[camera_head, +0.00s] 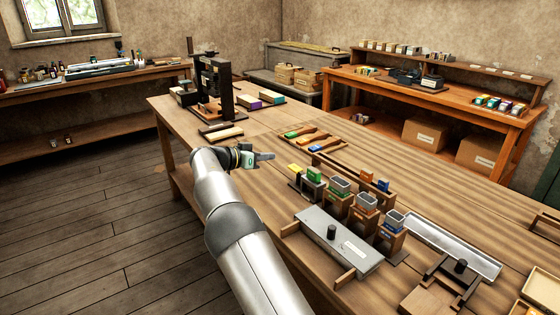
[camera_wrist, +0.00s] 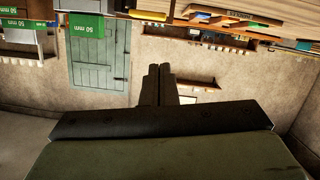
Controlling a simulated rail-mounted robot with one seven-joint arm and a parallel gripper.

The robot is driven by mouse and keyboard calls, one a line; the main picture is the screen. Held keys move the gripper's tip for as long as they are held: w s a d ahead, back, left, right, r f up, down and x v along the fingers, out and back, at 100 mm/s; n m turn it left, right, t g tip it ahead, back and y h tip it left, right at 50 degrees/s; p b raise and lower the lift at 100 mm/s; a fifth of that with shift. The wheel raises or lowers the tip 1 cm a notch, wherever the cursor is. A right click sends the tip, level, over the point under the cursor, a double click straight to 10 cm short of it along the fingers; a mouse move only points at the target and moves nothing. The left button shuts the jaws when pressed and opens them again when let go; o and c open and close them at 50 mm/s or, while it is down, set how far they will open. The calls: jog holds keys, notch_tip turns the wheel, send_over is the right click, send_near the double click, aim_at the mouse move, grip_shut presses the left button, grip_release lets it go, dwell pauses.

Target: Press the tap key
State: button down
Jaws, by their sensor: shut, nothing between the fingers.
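No part is clearly marked as the tap key. A small dark fixture with a black round knob (camera_head: 461,267) stands at the front right of the near bench; I cannot tell whether it is the key. A grey plate with a black knob (camera_head: 331,232) lies left of it. My gripper (camera_head: 264,157) is in the air over the left part of the bench, pointing right, well apart from both. In the wrist view its two fingers (camera_wrist: 159,85) lie side by side, shut and empty. That view appears upside down.
The near bench (camera_head: 190,143) holds a dark press frame (camera_head: 226,88) at its far left. Upright holders with coloured blocks (camera_head: 339,186) stand in a row right of my gripper. A long metal tray (camera_head: 450,243) lies beyond the grey plate.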

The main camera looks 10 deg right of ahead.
jog(key=shift+v, duration=1.35)
jog(key=shift+r, duration=0.1)
jog(key=s+d+r+n+g+y+p, duration=0.15)
jog(key=s+d+y, duration=0.3)
jog(key=s, duration=0.45)
jog(key=s+d+r+n+g+y+p, duration=0.1)
jog(key=s+d+n+g+y+p, duration=0.3)
jog(key=s, duration=0.6)
jog(key=s+a+f+n+y, duration=0.1)
jog(key=s+n+y, duration=0.1)
jog(key=s, duration=0.8)
jog(key=s+a+f+n+y+p, duration=0.1)
jog(key=s+a+n+y, duration=0.1)
jog(key=s, duration=0.9)
jog(key=s+a+f+n+y+p, duration=0.1)
jog(key=s+a+f+n+y, duration=0.1)
jog(key=s, duration=0.9)
jog(key=shift+t, duration=0.25)
